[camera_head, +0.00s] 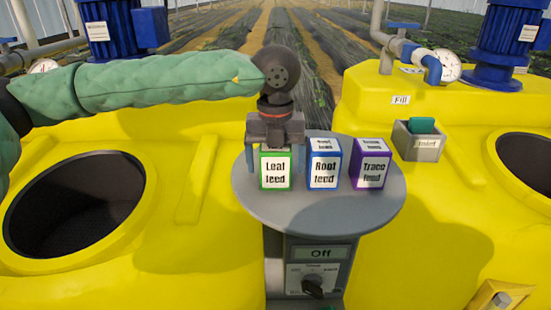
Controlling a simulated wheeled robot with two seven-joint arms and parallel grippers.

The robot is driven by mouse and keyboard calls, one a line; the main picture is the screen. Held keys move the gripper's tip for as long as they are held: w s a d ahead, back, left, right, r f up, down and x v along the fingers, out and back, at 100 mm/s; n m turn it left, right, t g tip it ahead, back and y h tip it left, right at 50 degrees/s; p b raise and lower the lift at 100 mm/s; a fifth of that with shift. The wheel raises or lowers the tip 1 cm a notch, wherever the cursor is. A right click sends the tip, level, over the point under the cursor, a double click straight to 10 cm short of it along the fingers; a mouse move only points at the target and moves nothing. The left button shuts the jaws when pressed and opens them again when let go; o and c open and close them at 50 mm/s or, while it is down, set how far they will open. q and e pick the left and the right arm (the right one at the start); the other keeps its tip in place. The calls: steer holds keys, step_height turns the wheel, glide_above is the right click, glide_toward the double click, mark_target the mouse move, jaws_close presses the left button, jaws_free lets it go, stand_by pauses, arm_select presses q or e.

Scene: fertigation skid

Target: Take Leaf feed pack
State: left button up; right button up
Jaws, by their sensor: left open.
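The Leaf feed pack (275,170), a small box with green edges and a white label, stands upright on the round grey table (350,212). My left gripper (275,148) points down right at the top of this pack, with its fingers by the pack's upper sides and hiding its top. The gripper is open; I cannot tell whether the fingers touch the pack. My right gripper is not in view.
The blue Root feed pack (323,166) and purple Trace feed pack (370,166) stand just right. Yellow tanks with dark openings (75,205) flank the table. A control box reading Off (318,254) is below. A grey inlet box (418,146) sits on the right tank.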

arm_select(q)
steer(key=shift+f, duration=0.1)
steer(key=c, duration=1.3)
